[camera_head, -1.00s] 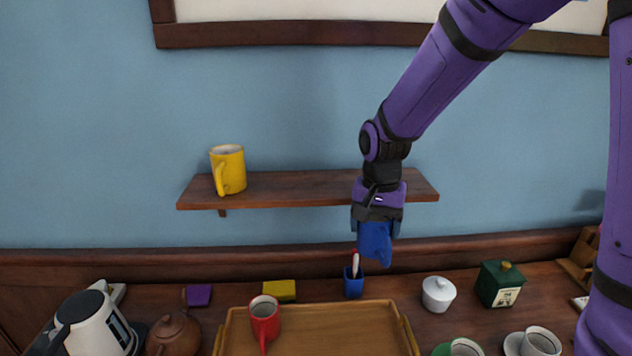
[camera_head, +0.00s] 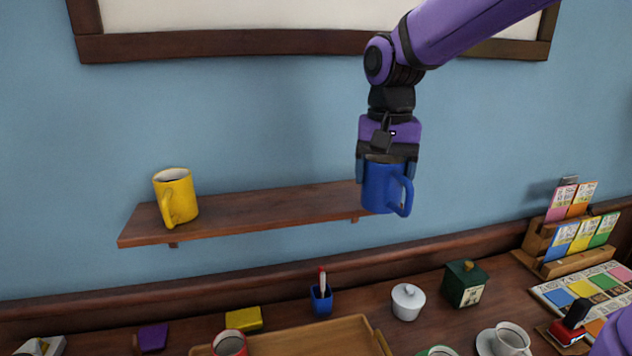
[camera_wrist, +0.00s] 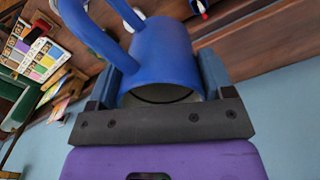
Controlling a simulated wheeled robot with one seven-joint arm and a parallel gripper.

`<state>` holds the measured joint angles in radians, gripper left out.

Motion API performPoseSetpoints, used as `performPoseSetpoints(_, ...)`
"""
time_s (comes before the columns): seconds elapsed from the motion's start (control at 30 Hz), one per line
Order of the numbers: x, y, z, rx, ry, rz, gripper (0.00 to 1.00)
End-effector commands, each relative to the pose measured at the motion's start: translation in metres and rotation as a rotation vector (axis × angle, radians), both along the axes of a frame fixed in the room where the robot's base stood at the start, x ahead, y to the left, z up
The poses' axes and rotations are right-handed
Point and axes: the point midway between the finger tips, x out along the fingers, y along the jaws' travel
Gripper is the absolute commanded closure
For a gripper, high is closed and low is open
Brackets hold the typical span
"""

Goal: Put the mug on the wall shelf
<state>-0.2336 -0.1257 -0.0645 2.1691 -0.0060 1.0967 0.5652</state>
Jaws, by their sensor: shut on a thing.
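My gripper (camera_head: 388,168) is shut on a blue mug (camera_head: 383,190). The mug hangs upright below the gripper with its handle to the right, in front of the right end of the wall shelf (camera_head: 270,208). In the wrist view the blue mug (camera_wrist: 165,55) sits between my gripper's fingers (camera_wrist: 160,80), its handle toward the upper left. The wooden shelf is fixed to the blue wall, and its right end is hidden behind the mug and gripper. A yellow mug (camera_head: 176,197) stands at the shelf's left end.
The shelf is bare between the yellow mug and the blue mug. Below are a red mug (camera_head: 229,345), a wooden tray (camera_head: 310,338), a blue pen cup (camera_head: 321,300), a white lidded jar (camera_head: 407,302) and a green box (camera_head: 464,284). A card rack (camera_head: 570,240) stands at right.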

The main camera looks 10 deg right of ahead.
Motion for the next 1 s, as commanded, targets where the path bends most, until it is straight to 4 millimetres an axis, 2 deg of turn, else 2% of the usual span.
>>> performPoseSetpoints(0.1,0.027,0.002,-0.003,0.000,0.002,0.000,0.57)
performPoseSetpoints(0.5,0.109,0.009,-0.011,0.000,0.000,-0.001,0.57)
performPoseSetpoints(0.6,0.121,0.010,-0.012,0.000,0.000,-0.001,0.57)
performPoseSetpoints(0.9,0.139,0.012,-0.014,0.000,0.000,-0.001,0.57)
performPoseSetpoints(1.0,0.137,0.012,-0.031,-0.001,0.004,-0.001,0.57)
